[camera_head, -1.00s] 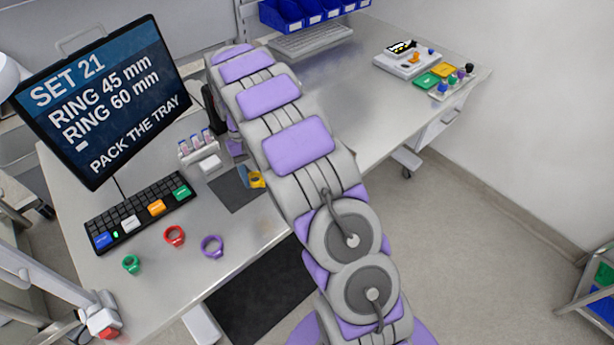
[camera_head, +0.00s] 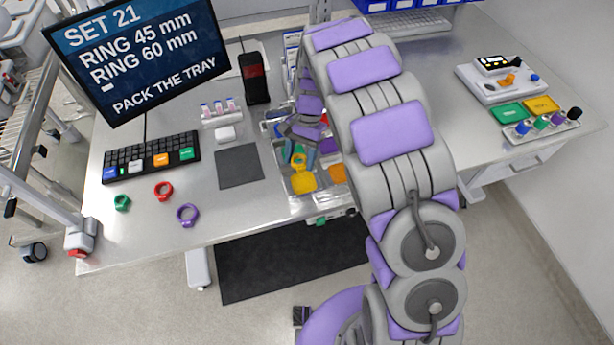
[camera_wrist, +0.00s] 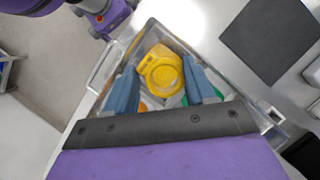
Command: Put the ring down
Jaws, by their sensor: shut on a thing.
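A yellow ring (camera_wrist: 148,62) is between the blue fingers of my gripper (camera_wrist: 160,66) in the wrist view. My gripper is shut on it, over the clear-walled tray (camera_wrist: 112,62). In the head view, my gripper (camera_head: 298,163) and the yellow ring (camera_head: 298,158) are over the tray (camera_head: 269,160), above a yellow piece (camera_head: 303,182). An orange piece (camera_head: 338,173) lies in the tray to the right. I cannot tell whether the ring touches the tray floor. My arm hides the tray's right part.
Green (camera_head: 122,202), red (camera_head: 164,191) and purple (camera_head: 187,214) rings lie on the table's left front. A dark mat (camera_head: 239,166) lies left of the tray. A keyboard (camera_head: 150,157) and monitor (camera_head: 140,60) stand further left. A vial rack (camera_head: 221,114) and black device (camera_head: 255,82) are behind.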

